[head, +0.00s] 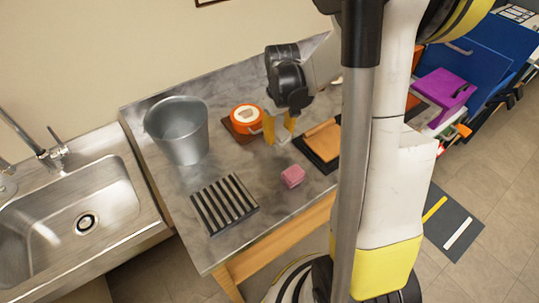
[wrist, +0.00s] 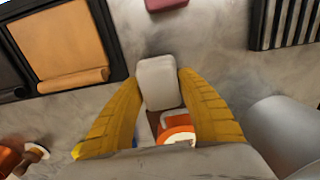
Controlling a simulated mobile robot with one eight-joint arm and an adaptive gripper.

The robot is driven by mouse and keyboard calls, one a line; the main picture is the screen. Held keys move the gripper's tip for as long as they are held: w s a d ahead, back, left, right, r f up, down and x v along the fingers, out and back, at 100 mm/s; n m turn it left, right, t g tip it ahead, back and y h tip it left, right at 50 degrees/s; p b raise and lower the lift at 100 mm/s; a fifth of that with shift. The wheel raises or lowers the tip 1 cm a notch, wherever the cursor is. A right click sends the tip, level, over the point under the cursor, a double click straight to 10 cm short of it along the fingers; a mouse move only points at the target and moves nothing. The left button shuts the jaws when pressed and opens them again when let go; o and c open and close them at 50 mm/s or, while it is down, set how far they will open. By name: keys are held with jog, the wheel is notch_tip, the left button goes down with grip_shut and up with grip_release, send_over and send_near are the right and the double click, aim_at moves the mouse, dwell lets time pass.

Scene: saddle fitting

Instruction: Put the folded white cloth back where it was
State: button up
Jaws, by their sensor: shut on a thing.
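The folded white cloth (wrist: 160,82) is a small pale block with rounded edges. My gripper (wrist: 160,92) has its yellow fingers shut on it, one on each side. In the head view my gripper (head: 282,136) points down over the worktop, between the orange round container and the black tray, with the cloth (head: 284,140) partly showing at its tips. I cannot tell whether the cloth touches the worktop.
The grey worktop (head: 170,180) carries a metal bucket (head: 178,135), an orange round container (head: 246,118) on a brown square, a black striped rack (head: 225,204), a pink block (head: 292,177) and a black tray (head: 309,160) holding a tan folded piece (head: 323,139). A sink (head: 75,215) stands left.

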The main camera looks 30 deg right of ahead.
aim_at(271, 155)
jog(key=a+f, duration=0.2)
jog(key=a, duration=0.1)
jog(key=shift+b, duration=0.35)
jog(key=shift+f+b, duration=0.9)
jog(key=shift+f, duration=0.95)
jog(key=shift+f, duration=0.2)
jog(key=o, duration=1.3)
jog(key=shift+r, duration=0.1)
